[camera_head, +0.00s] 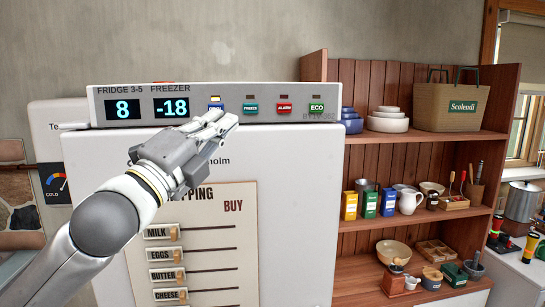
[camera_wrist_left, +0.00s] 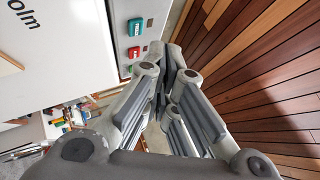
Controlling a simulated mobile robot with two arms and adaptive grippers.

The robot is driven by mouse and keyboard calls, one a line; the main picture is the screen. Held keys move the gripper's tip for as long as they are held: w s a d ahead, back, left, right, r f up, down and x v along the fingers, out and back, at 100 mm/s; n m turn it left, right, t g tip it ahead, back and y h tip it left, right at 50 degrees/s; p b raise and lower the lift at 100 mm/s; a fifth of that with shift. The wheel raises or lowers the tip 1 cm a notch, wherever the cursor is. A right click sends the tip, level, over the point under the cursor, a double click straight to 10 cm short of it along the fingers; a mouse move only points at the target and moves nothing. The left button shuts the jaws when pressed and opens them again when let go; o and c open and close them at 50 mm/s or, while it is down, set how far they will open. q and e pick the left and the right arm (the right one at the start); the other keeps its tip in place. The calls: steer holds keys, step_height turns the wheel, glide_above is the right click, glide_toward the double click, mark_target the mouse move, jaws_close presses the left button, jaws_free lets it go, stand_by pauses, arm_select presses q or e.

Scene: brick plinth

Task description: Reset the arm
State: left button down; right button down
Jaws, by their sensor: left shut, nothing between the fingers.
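My left arm comes in from the left in the head view. Its gripper (camera_head: 222,122) is shut and empty, with its fingertips close to the fridge control panel (camera_head: 140,90), just below the blue button (camera_head: 216,107). I cannot tell whether the fingertips touch the panel. In the left wrist view the closed fingers (camera_wrist_left: 176,60) point past the panel edge, with the green button (camera_wrist_left: 135,27) and red button (camera_wrist_left: 129,52) to their left. My right gripper is not in view.
The white fridge (camera_head: 295,190) carries a shopping board (camera_head: 215,265) with several labelled sliders. To its right stands a wooden shelf (camera_head: 380,80) with bowls, tins, a jug and a basket (camera_head: 450,106). A steel pot (camera_head: 521,200) stands at the far right.

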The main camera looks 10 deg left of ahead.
arm_select(q)
step_height(320, 180, down, 38)
steer(key=s+n+g+y, duration=0.3)
steer(key=n+g+y, duration=0.35)
steer(key=n, duration=0.75)
steer(key=s+a+f+n+g+y, duration=0.1)
steer(key=s+a+f+n+g, duration=0.2)
steer(key=s+f, duration=0.55)
steer(key=s+f+n+g+y, duration=0.1)
steer(key=s+f+n+g, duration=0.3)
steer(key=s+f, duration=0.4)
steer(key=s+a+f+n+g, duration=0.2)
steer(key=s+f+n+g, duration=0.15)
steer(key=s+f, duration=0.5)
steer(key=s+f+g+b, duration=0.1)
steer(key=s+f+b, duration=0.1)
steer(key=f, duration=1.3)
steer(key=s+f+g+b, duration=0.1)
steer(key=s+f+b, duration=0.1)
steer(key=f, duration=1.3)
steer(key=s+a+f+g+b, duration=0.1)
steer(key=s+a+f+b, duration=0.1)
steer(key=s+f, duration=1.4)
steer(key=shift+a+f+m, duration=0.4)
steer(key=shift+f+m, duration=0.05)
steer(key=shift+f, duration=0.4)
